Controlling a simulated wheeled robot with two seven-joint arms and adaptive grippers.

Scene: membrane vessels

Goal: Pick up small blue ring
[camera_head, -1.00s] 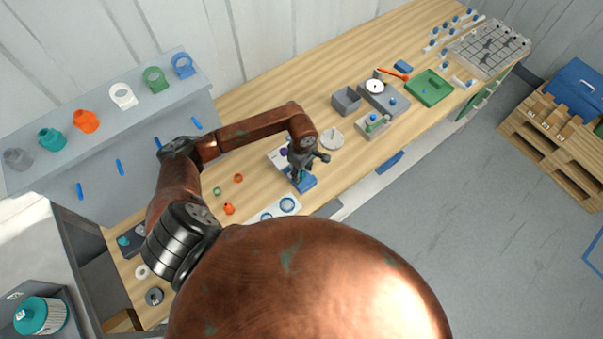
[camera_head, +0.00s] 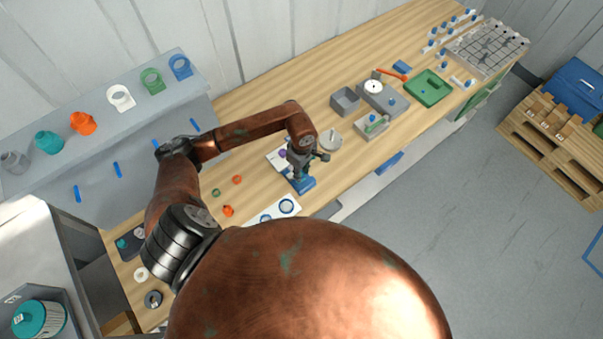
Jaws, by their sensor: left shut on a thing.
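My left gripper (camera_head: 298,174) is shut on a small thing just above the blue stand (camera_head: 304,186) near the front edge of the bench. The held thing is mostly hidden by the fingers; a bluish bit there fits the small blue ring, but its shape is too small to make out. A white plate (camera_head: 262,223) lies left of the stand, with a larger blue ring (camera_head: 287,206) and another ring mark (camera_head: 265,218) on it. My right gripper is not in view.
Orange and green small parts (camera_head: 228,210) lie left of the gripper. A round grey disc (camera_head: 330,140), a grey box (camera_head: 345,101) and a green tray (camera_head: 428,88) stand to the right. Coloured vessels line the grey shelf (camera_head: 105,122) behind. My copper arm hides the lower middle.

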